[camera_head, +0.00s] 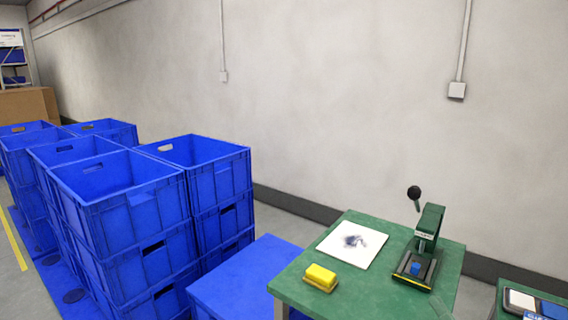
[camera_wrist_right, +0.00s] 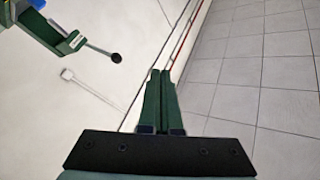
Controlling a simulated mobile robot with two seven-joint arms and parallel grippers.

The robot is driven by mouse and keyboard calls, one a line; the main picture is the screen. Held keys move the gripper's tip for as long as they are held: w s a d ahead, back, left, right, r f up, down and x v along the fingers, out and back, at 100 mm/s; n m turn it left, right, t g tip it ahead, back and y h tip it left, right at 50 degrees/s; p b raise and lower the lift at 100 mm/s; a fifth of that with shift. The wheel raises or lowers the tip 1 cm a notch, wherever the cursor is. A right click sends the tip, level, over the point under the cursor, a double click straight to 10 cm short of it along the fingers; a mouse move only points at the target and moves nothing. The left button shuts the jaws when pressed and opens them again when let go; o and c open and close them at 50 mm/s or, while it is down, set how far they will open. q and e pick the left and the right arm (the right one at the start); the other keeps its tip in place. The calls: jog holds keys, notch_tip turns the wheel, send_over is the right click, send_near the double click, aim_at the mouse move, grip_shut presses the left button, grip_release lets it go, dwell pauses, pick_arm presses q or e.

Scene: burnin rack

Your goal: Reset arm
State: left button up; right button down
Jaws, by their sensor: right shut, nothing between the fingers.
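My right gripper (camera_wrist_right: 160,74) shows in the right wrist view, its two green fingers side by side and touching, with nothing between them. It is clear of any object there. A green press (camera_head: 428,238) with a black ball-ended lever stands on the green table (camera_head: 330,294) in the head view, with a small blue piece at its base. The lever also shows at the top left of the right wrist view, apart from my fingers. My left gripper is not in view.
A yellow block (camera_head: 320,276) and a white sheet with a dark smudge (camera_head: 340,246) lie on the table. Stacked blue crates (camera_head: 122,222) stand at left, and a lower blue surface (camera_head: 240,278) adjoins the table. A second green table (camera_head: 505,300) holds flat devices at right.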

notch_tip(320, 180, down, 13)
jog(key=s+a+n+g+h+p, duration=0.1)
jog(key=s+a+g+h+p, duration=0.1)
jog(key=g+h, duration=0.15)
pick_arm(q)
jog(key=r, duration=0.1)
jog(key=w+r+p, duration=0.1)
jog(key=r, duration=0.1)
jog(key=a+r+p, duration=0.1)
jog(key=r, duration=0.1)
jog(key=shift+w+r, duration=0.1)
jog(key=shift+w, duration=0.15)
pick_arm(e)
jog(key=s+a+f+n+g, duration=0.2)
jog(key=s+a+f+g, duration=0.2)
jog(key=s+f, duration=0.3)
jog(key=s+a+f+n+g, duration=0.2)
jog(key=s+a+f+g, duration=0.2)
jog(key=s+f, duration=0.3)
jog(key=shift+s+a+f+n, duration=0.25)
jog(key=shift+s+f+n, duration=0.15)
jog(key=shift+f, duration=0.4)
